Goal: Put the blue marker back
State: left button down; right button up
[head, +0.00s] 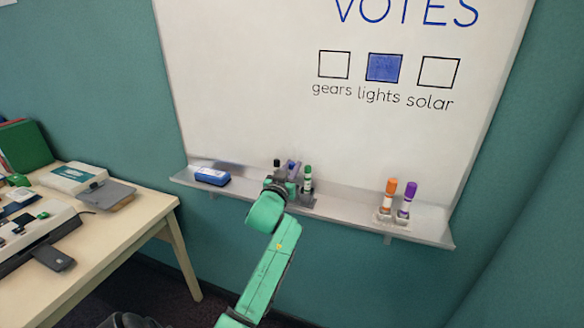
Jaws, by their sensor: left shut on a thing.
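The whiteboard tray (340,202) runs along the bottom of the board. My left gripper (288,184) is at the tray, between a black-capped marker (277,164) and a green marker (308,174). It is shut on the blue marker (292,169), whose upper part shows just above the gripper and looks slightly tilted. My wrist hides the marker's lower end, so I cannot tell whether it sits in the holder (308,200). My right gripper is not in view.
A blue eraser (212,176) lies at the tray's left. An orange marker (389,190) and a purple marker (407,197) stand in another holder (388,216) at the right. A table (130,225) with devices is at the left. The tray between the holders is clear.

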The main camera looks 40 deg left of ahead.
pick_arm(q)
jog(key=c, duration=0.8)
grip_release()
jog(key=shift+o, duration=0.2)
